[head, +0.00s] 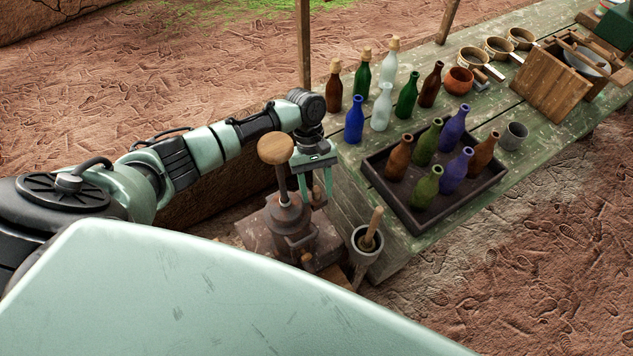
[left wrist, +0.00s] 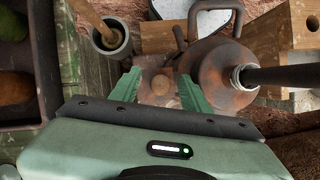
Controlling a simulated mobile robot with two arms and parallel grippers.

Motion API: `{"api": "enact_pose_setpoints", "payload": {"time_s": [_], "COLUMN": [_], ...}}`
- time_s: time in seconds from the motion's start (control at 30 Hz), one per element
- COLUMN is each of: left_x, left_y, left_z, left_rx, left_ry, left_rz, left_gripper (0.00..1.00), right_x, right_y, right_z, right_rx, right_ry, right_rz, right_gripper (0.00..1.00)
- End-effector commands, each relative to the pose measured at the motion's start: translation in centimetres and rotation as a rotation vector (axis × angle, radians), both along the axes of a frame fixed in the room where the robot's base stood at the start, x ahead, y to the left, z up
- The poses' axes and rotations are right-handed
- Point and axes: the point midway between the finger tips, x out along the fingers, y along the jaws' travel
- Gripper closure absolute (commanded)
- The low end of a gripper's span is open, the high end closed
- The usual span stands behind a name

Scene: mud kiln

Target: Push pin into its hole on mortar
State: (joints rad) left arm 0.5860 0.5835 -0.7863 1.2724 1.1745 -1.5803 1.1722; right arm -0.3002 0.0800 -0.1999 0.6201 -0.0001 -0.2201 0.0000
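A rusty iron mortar-like device (head: 291,218) stands beside the green table, with a rod topped by a round wooden knob (head: 276,147). It also shows in the left wrist view (left wrist: 219,68). My left gripper (head: 317,197) points down just to the right of its rod. In the left wrist view my left gripper (left wrist: 159,81) has its fingers spread. My right gripper is not in view.
A grey cup with a wooden pestle (head: 368,243) stands right of the device. A dark tray (head: 415,222) of several bottles lies on the green table (head: 345,165). More bottles, pots and a wooden box (head: 546,85) stand farther back. Bare ground lies at the right.

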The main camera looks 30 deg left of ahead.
Motion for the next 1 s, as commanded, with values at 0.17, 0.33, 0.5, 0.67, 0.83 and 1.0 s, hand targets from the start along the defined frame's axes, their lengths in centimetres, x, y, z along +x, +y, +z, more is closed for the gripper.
{"api": "enact_pose_setpoints", "payload": {"time_s": [0.17, 0.33, 0.5, 0.67, 0.83, 1.0], "left_x": [0.0, 0.3, 1.1, 1.8, 2.2, 2.2], "left_y": [0.0, 0.2, 1.0, 1.7, 2.1, 2.1], "left_z": [0.0, 0.7, 3.1, 5.5, 7.0, 7.2], "left_rx": [0.000, 0.000, 0.001, 0.001, 0.000, 0.000], "left_ry": [0.000, -0.003, -0.004, -0.004, -0.001, 0.000], "left_rz": [0.000, 0.000, 0.000, 0.000, 0.000, 0.000], "left_gripper": [0.54, 0.54, 0.54, 0.54, 0.54, 0.54], "right_x": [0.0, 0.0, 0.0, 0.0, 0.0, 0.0], "right_y": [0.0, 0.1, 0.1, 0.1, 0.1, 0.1], "right_z": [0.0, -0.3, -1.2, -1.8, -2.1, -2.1], "right_rx": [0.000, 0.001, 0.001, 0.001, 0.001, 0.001], "right_ry": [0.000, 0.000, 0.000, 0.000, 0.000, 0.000], "right_rz": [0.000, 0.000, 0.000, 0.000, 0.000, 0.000], "right_gripper": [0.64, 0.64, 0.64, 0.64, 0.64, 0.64]}}
